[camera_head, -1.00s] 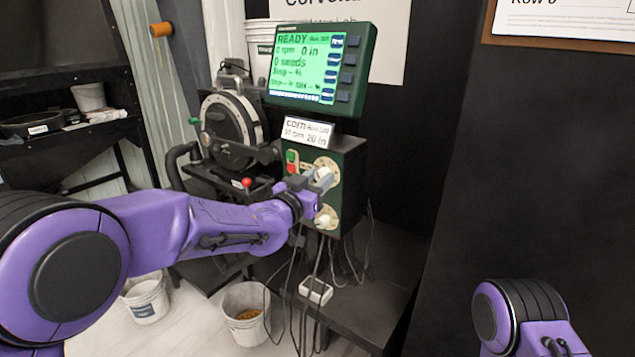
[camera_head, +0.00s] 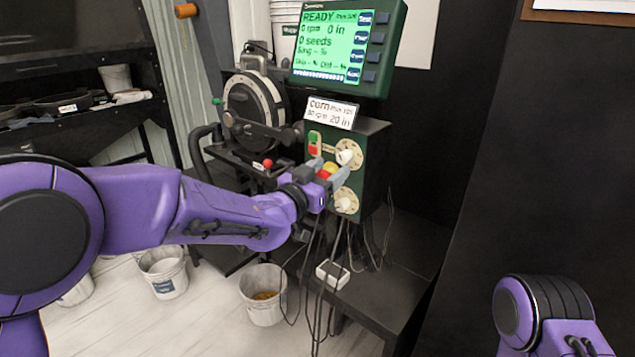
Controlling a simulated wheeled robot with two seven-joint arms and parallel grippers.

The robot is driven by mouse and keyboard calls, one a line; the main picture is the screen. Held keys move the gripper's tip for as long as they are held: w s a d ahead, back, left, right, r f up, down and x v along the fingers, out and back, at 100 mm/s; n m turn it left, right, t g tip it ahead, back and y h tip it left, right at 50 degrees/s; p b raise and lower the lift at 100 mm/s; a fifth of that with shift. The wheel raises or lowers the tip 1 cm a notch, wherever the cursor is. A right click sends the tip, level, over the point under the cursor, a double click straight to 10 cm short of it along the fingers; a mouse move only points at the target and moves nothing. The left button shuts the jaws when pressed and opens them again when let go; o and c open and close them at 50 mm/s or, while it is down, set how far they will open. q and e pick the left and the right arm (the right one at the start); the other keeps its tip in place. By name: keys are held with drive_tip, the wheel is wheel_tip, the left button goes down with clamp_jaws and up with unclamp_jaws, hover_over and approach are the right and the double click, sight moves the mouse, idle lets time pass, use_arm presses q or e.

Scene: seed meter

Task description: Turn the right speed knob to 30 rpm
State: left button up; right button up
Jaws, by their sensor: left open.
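A dark green control box (camera_head: 374,165) has two pale round dials with white knobs on its front. The upper knob (camera_head: 345,157) and lower knob (camera_head: 345,204) appear one above the other, so I cannot tell which is the right one. Their scale marks are too small to read. My left gripper (camera_head: 331,171) is open and empty in front of the box, its tips just left of and below the upper knob. It seems apart from both knobs, though depth is hard to judge. Yellow and red parts show between its fingers. My right gripper is outside the view.
A green-lit monitor (camera_head: 336,45) above reads READY and 0 rpm. A card (camera_head: 332,112) on the box reads corn, apparently 30 rpm, 20 in. A black seed meter (camera_head: 253,112) stands left. Cables hang below the box, near a bucket (camera_head: 263,308).

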use_arm(q)
drive_tip(key=v, duration=0.5)
drive_tip(key=shift+s+a+b, duration=0.2)
drive_tip(key=shift+s+b, duration=0.1)
drive_tip(key=shift+b, duration=0.05)
